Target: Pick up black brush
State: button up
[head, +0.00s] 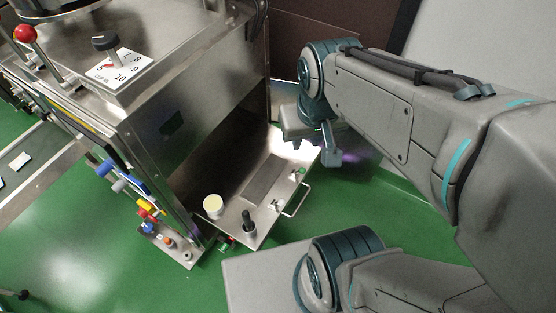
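A small black upright item (248,218), which looks like the black brush, stands near the front corner of a steel tray (222,228). Its exact shape is too small to make out. My gripper (325,158) hangs over the far right part of the tray, up and to the right of the black item and clear of it. A grey finger points down, but the fingers are partly hidden and their opening does not show. I see nothing held in it.
A cream-topped round container (213,205) stands left of the black item. The tray has a raised plate and a wire handle (296,202) at its right. The steel machine (190,110) rises behind and left. Coloured knobs (150,208) stick out at left. Green floor (345,215) lies right.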

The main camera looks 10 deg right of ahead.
aim_at(246, 214)
jog(key=z, duration=1.5)
jog(key=k, duration=1.15)
jog(key=u, duration=1.15)
jog(key=i, duration=0.5)
jog(key=u, duration=0.05)
